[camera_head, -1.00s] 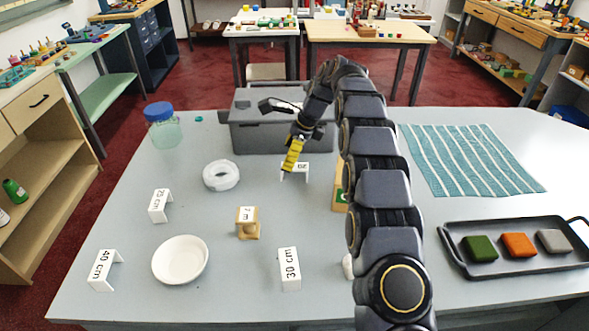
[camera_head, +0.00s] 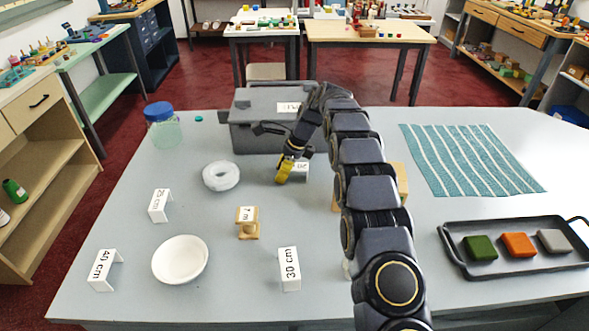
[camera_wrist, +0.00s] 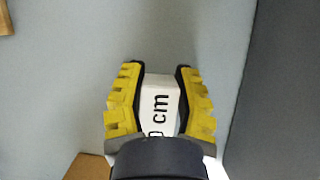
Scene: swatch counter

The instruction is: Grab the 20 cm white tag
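The white 20 cm tag (camera_wrist: 160,98) stands between the two yellow fingers of my gripper (camera_wrist: 161,70) in the wrist view. The tag appears to be on the table.
A grey box (camera_head: 250,138) stands just behind. Other tags read 25 cm (camera_head: 158,206), 40 cm (camera_head: 102,272) and 30 cm (camera_head: 289,270). A wooden object (camera_head: 401,180) is partly behind my arm.

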